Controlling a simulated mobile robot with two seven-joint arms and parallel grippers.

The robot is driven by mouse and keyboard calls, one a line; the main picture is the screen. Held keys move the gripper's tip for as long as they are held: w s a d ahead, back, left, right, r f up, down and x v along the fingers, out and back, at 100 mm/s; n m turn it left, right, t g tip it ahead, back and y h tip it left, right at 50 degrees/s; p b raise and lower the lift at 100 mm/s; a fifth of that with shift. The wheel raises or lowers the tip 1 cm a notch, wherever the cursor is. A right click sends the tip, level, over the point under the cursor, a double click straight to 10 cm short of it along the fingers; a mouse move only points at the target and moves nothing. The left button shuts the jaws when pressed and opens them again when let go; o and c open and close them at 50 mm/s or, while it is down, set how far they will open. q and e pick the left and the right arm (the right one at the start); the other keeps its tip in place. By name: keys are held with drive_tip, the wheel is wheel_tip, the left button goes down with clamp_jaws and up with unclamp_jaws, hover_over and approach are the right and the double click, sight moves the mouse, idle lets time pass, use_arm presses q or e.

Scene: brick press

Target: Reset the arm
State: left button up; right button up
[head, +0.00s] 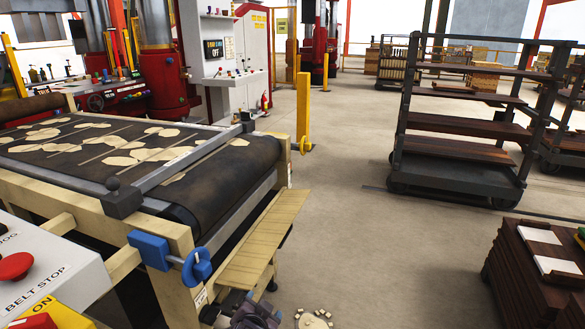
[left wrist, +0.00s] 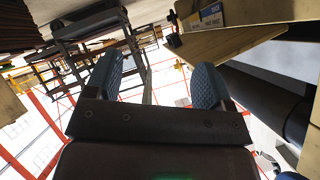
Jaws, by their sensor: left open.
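My left gripper (left wrist: 155,78) shows in the left wrist view. Its two blue ridged fingers stand well apart with nothing between them, so it is open and empty. A wooden ledge (left wrist: 235,42) is to the right of the fingers in that view, and a dark shelf rack is beyond them to the upper left. In the head view a dark part at the bottom edge, below the conveyor's end ledge (head: 262,240), may be mine; no fingers can be made out there. My right gripper is not in view.
A conveyor (head: 225,180) with pale flat pieces fills the left of the head view. A blue handwheel (head: 196,267) and a red stop button (head: 15,266) are at its near side. A shelf rack (head: 455,150) and a dark stack (head: 525,275) stand right. Floor between is mostly clear.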

use_arm(q)
drive_tip(key=s+a+r+n+t+p, duration=0.1)
drive_tip(key=s+a+r+n+p, duration=0.15)
drive_tip(key=s+a, duration=0.55)
drive_tip(key=s+a+r+n+t+p, duration=0.1)
drive_tip(key=s+a+r+n, duration=0.3)
drive_tip(key=s, duration=0.7)
drive_tip(key=s+a+f+g, duration=0.1)
drive_tip(key=s+a+f, duration=0.1)
drive_tip(key=s, duration=0.3)
drive_tip(key=s+a+f+g+y+p, duration=0.1)
drive_tip(key=s+a+f, duration=0.1)
drive_tip(key=s, duration=0.4)
drive_tip(key=s+a+f+g+p, duration=0.1)
drive_tip(key=s+a+f, duration=0.1)
drive_tip(key=s, duration=0.4)
drive_tip(key=shift+a, duration=0.9)
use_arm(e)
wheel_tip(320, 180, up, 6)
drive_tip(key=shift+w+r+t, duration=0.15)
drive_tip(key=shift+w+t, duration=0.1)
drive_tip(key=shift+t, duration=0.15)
use_arm(q)
drive_tip(key=shift+f, duration=0.1)
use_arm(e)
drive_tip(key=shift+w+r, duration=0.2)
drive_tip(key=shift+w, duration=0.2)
